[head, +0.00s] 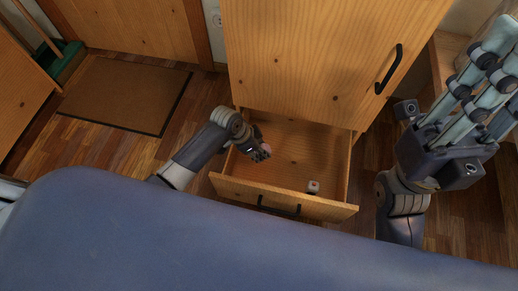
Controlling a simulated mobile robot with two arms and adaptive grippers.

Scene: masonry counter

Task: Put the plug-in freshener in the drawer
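The drawer (230,185) at the bottom of a wooden cabinet is pulled open. A small pale and dark object, apparently the plug-in freshener (313,187), lies in it near the front, right of the middle. My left gripper (265,150) is over the left part of the drawer, apart from that object. It is small and seen from above; a pinkish patch shows at its tip, and I cannot tell whether it holds anything. My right gripper (497,62) is raised at the right, away from the drawer, with its fingers apart and nothing visible between them.
The cabinet door (300,60) with a black handle (389,69) is shut above the drawer. A brown mat (125,95) lies on the wooden floor at left. A green dustpan (68,62) stands behind it. The blue-grey shape across the front is mine.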

